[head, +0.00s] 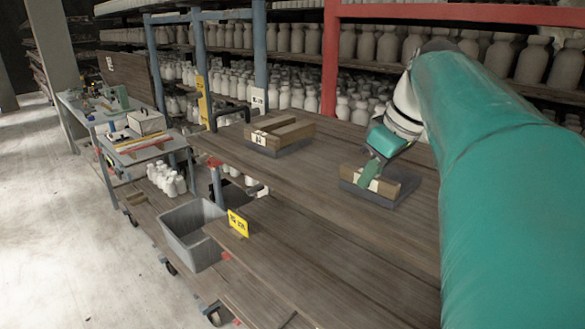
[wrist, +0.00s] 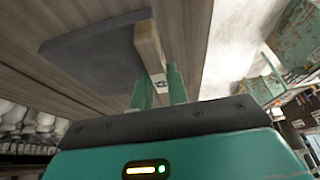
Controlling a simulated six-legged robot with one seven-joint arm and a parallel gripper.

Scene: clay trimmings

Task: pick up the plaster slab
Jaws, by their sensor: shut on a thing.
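A dark grey slab, which I take as the plaster slab (head: 350,180), lies on the plank table at the right in the head view. It also fills the upper middle of the wrist view (wrist: 95,58). A pale wooden bar (wrist: 149,48) with a small dark mark stands along one edge of it. I cannot tell whether the bar is fixed to the slab. My gripper (head: 371,172) is above this edge, with its teal fingers on both sides of the bar in the wrist view (wrist: 158,88), shut on it. Whether the slab touches the table is unclear.
A second grey slab with wooden pieces (head: 283,132) lies farther back on the table. A grey bin (head: 190,240) and a yellow tag (head: 238,223) are at the table's left edge. Shelves of pale bottles (head: 375,45) stand behind. Bare planks lie in front.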

